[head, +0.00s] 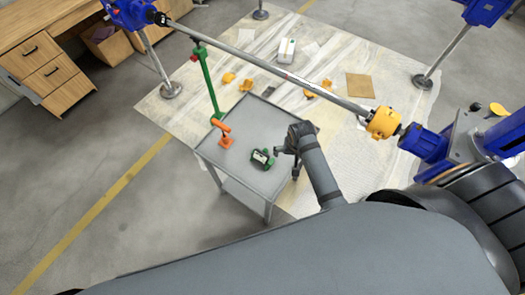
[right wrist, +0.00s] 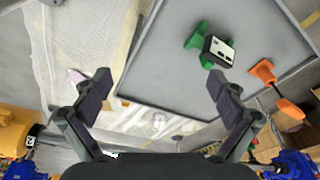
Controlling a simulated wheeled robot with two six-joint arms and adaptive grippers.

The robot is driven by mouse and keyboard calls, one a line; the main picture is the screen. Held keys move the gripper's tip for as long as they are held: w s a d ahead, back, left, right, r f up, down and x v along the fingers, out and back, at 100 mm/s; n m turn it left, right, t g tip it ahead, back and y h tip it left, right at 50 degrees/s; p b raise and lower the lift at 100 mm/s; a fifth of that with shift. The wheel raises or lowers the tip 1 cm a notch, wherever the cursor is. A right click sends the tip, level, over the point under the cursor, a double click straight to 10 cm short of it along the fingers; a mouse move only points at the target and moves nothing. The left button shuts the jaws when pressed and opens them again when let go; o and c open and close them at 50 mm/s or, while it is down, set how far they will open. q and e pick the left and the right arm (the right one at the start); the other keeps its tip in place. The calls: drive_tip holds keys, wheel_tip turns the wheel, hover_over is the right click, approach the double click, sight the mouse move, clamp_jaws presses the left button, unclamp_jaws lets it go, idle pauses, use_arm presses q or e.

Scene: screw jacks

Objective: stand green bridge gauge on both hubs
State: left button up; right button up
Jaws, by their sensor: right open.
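The green bridge gauge (head: 262,158) is a small green block with a black and white face. It rests on the grey cart top (head: 226,152); the right wrist view shows it at the upper right (right wrist: 197,38), beyond the right fingertip. My right gripper (head: 286,161) is just right of the gauge, near the cart's right edge. Its two dark fingers (right wrist: 159,77) are spread wide with nothing between them. A yellow hub (head: 383,122) sits on the long grey shaft at the right. I cannot clearly make out a second hub. My left gripper is not in view.
An orange stand (head: 226,138) is on the cart's left part. Blue jacks (head: 427,143) hold the shaft ends. Yellow pieces (head: 229,78) and a white box (head: 286,50) lie on the floor sheet.

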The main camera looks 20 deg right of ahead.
sight(262, 153)
drive_tip(key=w+a+f+m+g, duration=0.1)
drive_tip(key=w+a+m+g, duration=0.1)
drive_tip(key=w+a+m, duration=0.6)
drive_tip(key=w+f+b, duration=0.1)
drive_tip(key=f+b, duration=0.1)
drive_tip(key=f+n+b, duration=0.1)
drive_tip(key=f+b, duration=0.1)
drive_tip(key=w+f+n+b, duration=0.1)
drive_tip(key=f+b, duration=0.1)
drive_tip(key=shift+w+a+y, duration=0.3)
drive_tip(key=shift+w+a, duration=0.05)
drive_tip(key=shift+a, duration=0.05)
drive_tip(key=shift+r, duration=0.1)
drive_tip(key=f+b, duration=0.1)
drive_tip(key=b, duration=0.1)
drive_tip(key=f+b, duration=0.4)
drive_tip(key=shift+s+d+f, duration=0.2)
drive_tip(key=shift+s, duration=0.15)
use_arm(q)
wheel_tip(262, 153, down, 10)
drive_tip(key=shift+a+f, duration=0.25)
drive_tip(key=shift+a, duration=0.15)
use_arm(e)
drive_tip(key=shift+r, duration=0.2)
drive_tip(key=shift+c, duration=0.6)
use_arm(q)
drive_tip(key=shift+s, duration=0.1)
use_arm(e)
drive_tip(key=c, duration=1.4)
